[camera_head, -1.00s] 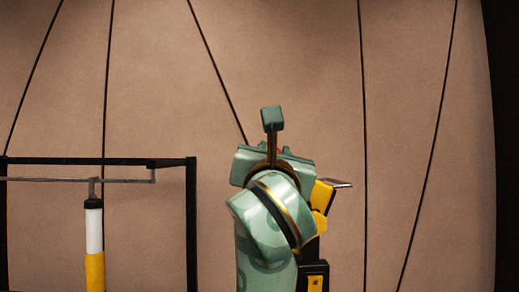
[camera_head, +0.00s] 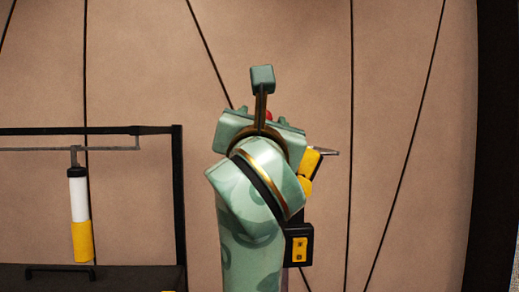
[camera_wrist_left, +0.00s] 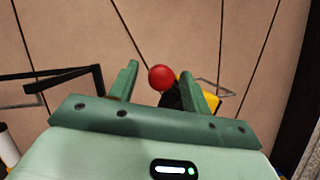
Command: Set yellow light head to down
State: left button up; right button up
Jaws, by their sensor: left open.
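The yellow light head (camera_head: 311,162) shows behind and to the right of my left arm in the head view, with a thin metal piece sticking out to its right. Below it is a black part with a yellow patch (camera_head: 300,249). In the left wrist view the yellow head (camera_wrist_left: 211,103) is partly hidden by my right-hand finger. A red ball (camera_wrist_left: 161,77) shows between the fingers of my left gripper (camera_wrist_left: 160,69), which is open; contact cannot be told. In the head view the gripper (camera_head: 264,116) faces away from me, mostly hidden by its own wrist. My right gripper is out of view.
A black frame (camera_head: 179,205) stands at the left, with a white and yellow cylinder (camera_head: 80,215) hanging from a grey bar. A dark box top with a handle (camera_head: 60,268) lies below it. A tan wall with black lines (camera_head: 400,60) fills the background.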

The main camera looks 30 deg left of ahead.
pick_arm(q)
jog(key=b+v, duration=0.2)
jog(key=v, duration=1.1)
jog(key=shift+s+f+b, duration=0.25)
jog(key=shift+s+b, duration=0.05)
jog(key=shift+d, duration=0.15)
